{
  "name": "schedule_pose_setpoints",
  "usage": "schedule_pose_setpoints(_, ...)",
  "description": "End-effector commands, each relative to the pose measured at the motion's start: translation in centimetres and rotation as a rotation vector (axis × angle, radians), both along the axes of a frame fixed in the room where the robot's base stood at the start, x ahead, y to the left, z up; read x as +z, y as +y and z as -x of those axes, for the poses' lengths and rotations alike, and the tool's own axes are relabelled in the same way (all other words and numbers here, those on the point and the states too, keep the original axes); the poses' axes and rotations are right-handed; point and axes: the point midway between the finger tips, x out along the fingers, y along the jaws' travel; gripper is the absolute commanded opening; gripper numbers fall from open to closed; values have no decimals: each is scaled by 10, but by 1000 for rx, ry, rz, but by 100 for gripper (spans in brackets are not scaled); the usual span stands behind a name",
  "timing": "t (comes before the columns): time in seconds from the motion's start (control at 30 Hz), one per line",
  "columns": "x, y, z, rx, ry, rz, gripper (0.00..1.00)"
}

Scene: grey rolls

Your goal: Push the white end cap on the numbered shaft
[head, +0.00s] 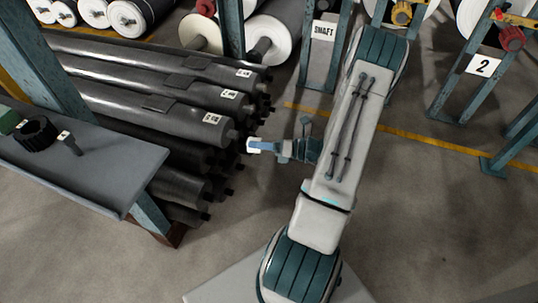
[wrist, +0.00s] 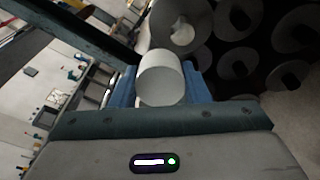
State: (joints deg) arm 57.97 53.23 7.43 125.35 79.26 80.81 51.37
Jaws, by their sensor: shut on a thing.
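The white end cap (head: 253,145) is a short cylinder between the blue fingers of my gripper (head: 266,147). In the wrist view the cap (wrist: 161,80) sits between the fingers (wrist: 160,98), which are shut on it. Dark shafts with white number tags lie stacked at the left; the tags are too small to read surely. The nearest tagged shaft (head: 165,110) ends just left of the cap, with a small dark stub. In the wrist view a grey round shaft end (wrist: 184,22) shows just beyond the cap. Whether cap and stub touch, I cannot tell.
A grey shelf (head: 85,165) with a black knobbed part (head: 36,134) stands at the left front. A "SHAFT" sign (head: 322,31) and a "2" sign (head: 483,65) hang on teal frames. White rolls (head: 272,40) lie behind the stack.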

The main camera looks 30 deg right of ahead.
Motion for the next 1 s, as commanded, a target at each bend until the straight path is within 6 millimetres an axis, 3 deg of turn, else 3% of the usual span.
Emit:
schedule_pose_setpoints(0.03,-12,-10,0,-52,-13,-17,21)
schedule_pose_setpoints(0.3,-16,-31,-1,-159,-49,-43,21)
schedule_pose_setpoints(0.73,-12,-32,0,-156,-55,-36,21)
schedule_pose_setpoints(1.0,-14,-17,-20,-154,-55,-36,21)
